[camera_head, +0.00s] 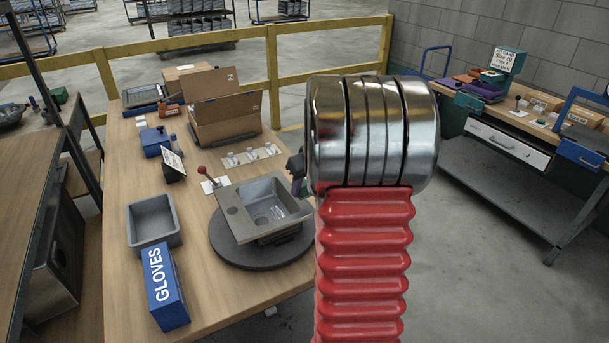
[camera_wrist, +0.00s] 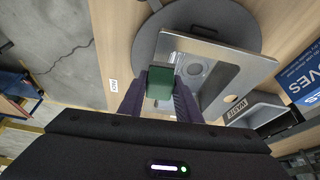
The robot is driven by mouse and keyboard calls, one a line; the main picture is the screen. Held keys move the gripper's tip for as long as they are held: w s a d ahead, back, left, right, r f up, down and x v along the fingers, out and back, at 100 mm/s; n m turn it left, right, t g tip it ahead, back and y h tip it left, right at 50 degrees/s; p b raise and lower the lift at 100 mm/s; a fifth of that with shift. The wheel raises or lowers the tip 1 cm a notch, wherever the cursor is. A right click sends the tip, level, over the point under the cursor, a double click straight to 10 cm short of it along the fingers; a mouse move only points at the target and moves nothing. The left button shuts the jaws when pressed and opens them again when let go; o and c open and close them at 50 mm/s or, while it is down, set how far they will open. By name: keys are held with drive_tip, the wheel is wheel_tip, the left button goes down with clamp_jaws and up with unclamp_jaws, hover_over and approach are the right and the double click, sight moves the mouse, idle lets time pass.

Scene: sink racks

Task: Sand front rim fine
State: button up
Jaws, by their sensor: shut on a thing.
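A grey sink (camera_head: 236,224) with a square basin and a drain sits on a dark round turntable (camera_head: 222,252) on the wooden bench. My gripper (camera_wrist: 160,96) is shut on a green block (camera_wrist: 160,82), which sits between its dark purple fingers. In the wrist view the block overlaps the edge of the sink (camera_wrist: 240,62) by the basin; I cannot tell whether it touches the rim. In the head view my red and metal arm hides most of the gripper, with only a dark part showing just right of the sink.
A grey bin (camera_head: 132,229) and a blue gloves box (camera_head: 166,290) stand left of the turntable. A red-knobbed stick (camera_head: 203,171) and a white strip of small parts (camera_head: 250,155) lie behind the sink. A cardboard box (camera_head: 222,106) stands at the back, before a yellow railing (camera_head: 275,90).

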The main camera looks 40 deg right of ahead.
drive_tip(key=shift+d+r, duration=0.1)
drive_tip(key=shift+r, duration=1.95)
